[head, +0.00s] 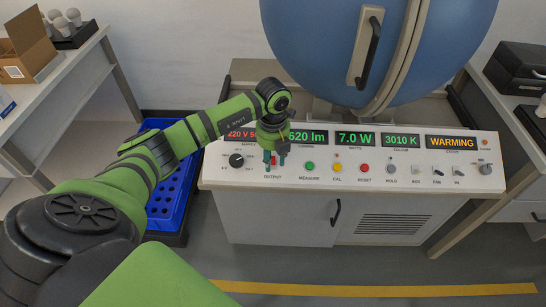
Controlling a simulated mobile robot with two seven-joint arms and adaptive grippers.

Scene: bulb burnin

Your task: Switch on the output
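The control panel (330,179) of the bench runs across the middle of the head view. My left gripper (275,161) points down at the panel just above the OUTPUT label (272,177). Its two fingertips are a little apart, with a red control (274,160) partly showing between them. The gripper hides most of this control, and I cannot tell whether they touch. My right gripper is not in view.
A black knob (237,160) is left of the gripper. Green (310,167), yellow (337,168) and red (364,168) buttons and several small switches lie to the right. A blue sphere (320,40) stands behind the panel. A blue crate (172,195) is on the left.

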